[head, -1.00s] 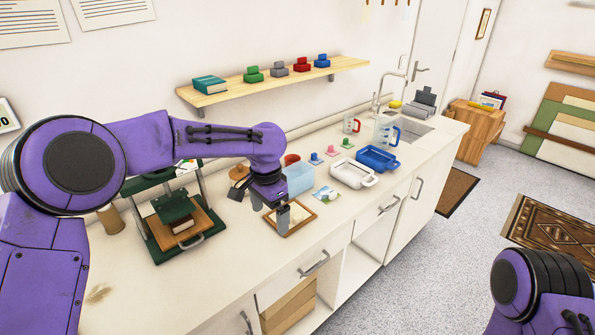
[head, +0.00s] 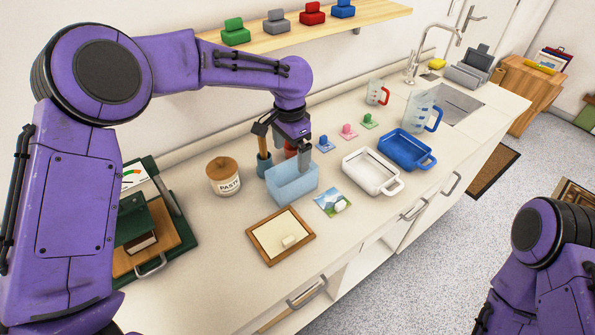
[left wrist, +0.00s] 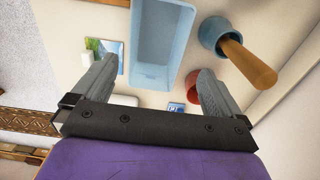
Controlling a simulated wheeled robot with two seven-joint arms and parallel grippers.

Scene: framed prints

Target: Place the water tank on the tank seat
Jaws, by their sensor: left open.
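A light-blue open-topped tub (head: 292,190), the likeliest water tank, stands on the counter in the head view. It also shows in the left wrist view (left wrist: 158,75), between and beyond the fingers. My left gripper (head: 301,155) is open and empty over the tub's far side; whether a finger touches it I cannot tell. In the left wrist view the open gripper (left wrist: 155,88) has its fingers apart on either side of the tub's near end. I cannot identify a tank seat with certainty. My right gripper is out of view.
A paste jar (head: 224,177) and a wooden-handled tool in a cup (head: 264,160) stand beside the tub. A wooden frame (head: 281,236) and a picture (head: 333,203) lie in front. White (head: 398,185) and blue (head: 426,162) trays are to the right, a press (head: 160,235) left.

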